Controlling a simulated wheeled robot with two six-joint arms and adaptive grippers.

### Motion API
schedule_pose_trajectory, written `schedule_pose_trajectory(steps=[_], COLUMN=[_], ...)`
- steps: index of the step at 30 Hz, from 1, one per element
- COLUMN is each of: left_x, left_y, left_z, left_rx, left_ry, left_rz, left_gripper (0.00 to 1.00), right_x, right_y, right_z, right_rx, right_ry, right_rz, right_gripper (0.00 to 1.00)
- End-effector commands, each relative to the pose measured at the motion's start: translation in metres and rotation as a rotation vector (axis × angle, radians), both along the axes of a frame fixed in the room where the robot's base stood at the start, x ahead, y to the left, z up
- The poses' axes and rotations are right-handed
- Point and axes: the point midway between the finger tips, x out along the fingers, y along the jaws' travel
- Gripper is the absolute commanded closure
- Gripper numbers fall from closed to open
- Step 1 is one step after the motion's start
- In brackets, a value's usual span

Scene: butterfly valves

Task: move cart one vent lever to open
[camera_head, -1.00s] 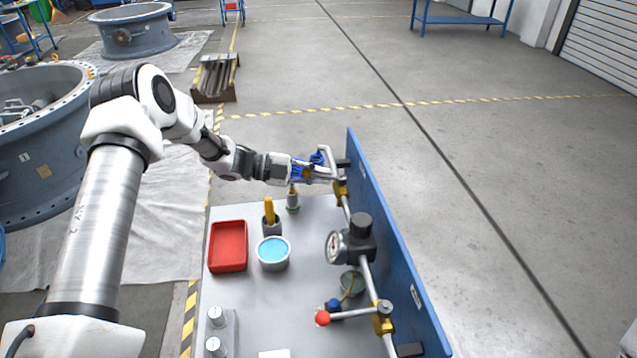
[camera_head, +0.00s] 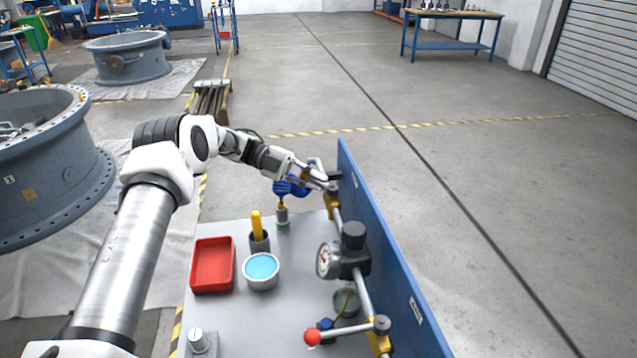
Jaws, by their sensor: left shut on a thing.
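The cart (camera_head: 290,330) has a pipe with two brass valves along its blue panel (camera_head: 400,290). My left gripper (camera_head: 322,180) is at the far brass valve (camera_head: 332,206), shut on its lever, close to the panel. The fingers cover most of this lever, so its exact angle is hard to tell. The near brass valve (camera_head: 378,338) has a lever with a red ball (camera_head: 313,337) pointing left across the pipe. I cannot read the labels that tell which is the vent. My right gripper is not in view.
A pressure gauge (camera_head: 326,260) stands on the pipe between the valves. A blue part (camera_head: 291,188) sits just left of my gripper. A red tray (camera_head: 212,266), a cup of blue liquid (camera_head: 261,270) and a holder with a yellow handle (camera_head: 257,226) stand on the cart.

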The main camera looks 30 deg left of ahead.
Motion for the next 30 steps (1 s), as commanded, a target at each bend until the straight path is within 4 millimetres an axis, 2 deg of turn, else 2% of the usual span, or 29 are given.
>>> schedule_pose_trajectory(steps=[7, 8, 9, 20, 30], left_x=[-0.001, 0.0, 0.0, 0.0, -0.007], left_y=[0.0, 0.0, 0.0, 0.004, 0.063], left_z=[-0.001, -0.001, -0.001, 0.0, 0.011], left_rx=[0.001, 0.001, 0.0, 0.0, 0.002], left_ry=[0.002, 0.002, 0.002, 0.0, 0.001], left_rz=[-0.001, -0.001, -0.001, 0.001, 0.002], left_gripper=[1.0, 0.79, 0.64, 0.64, 0.64], right_x=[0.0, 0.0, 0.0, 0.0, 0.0], right_y=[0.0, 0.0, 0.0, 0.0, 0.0], right_z=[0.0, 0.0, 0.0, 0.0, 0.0], right_rx=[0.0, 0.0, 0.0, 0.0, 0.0], right_ry=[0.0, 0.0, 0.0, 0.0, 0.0], right_rz=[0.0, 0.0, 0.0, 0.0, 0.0], right_gripper=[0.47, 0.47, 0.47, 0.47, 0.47])
